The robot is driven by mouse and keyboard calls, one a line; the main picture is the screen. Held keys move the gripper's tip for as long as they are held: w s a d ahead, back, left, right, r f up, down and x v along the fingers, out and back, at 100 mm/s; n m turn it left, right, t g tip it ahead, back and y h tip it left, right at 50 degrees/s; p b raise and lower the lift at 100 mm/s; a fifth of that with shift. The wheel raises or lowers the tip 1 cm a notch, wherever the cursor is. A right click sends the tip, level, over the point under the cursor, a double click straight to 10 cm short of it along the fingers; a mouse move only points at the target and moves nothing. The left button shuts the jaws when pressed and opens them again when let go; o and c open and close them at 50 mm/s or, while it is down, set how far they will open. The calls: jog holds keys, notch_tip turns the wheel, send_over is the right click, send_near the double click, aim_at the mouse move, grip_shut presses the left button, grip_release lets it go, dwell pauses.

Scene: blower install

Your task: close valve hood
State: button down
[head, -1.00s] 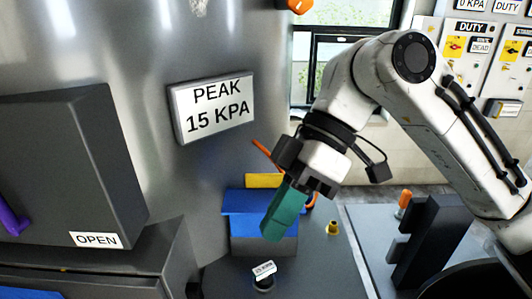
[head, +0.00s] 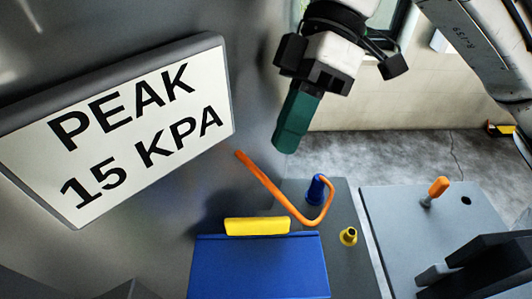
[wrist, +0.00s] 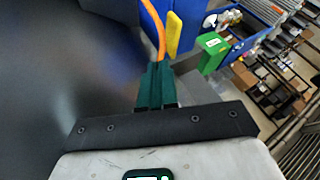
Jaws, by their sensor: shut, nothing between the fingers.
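My gripper (head: 287,148) has teal fingers, which are shut and empty. It hangs in the air, above and behind the blue hood-like box (head: 260,268) in the head view. A yellow bar (head: 257,226) runs along the back edge of the blue box. In the wrist view my gripper (wrist: 157,68) points toward a blue panel (wrist: 192,12) with a yellow bar (wrist: 174,34) on it, with a visible gap. I cannot tell from these views whether the hood is open or closed. The front of the box is cut off by the frame.
A bent orange rod (head: 278,196) curves around a blue knob (head: 315,190) beside the box. A yellow fitting (head: 348,236) stands to its right. A large PEAK 15 KPA sign (head: 140,130) fills the left. A grey table (head: 405,215) holds an orange-handled item (head: 437,188).

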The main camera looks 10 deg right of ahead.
jog(key=p+x, duration=0.1)
jog(key=x, duration=0.8)
jog(key=shift+s+f, duration=0.2)
jog(key=shift+f, duration=0.1)
jog(key=shift+s+a, duration=0.1)
jog(key=shift+a, duration=0.2)
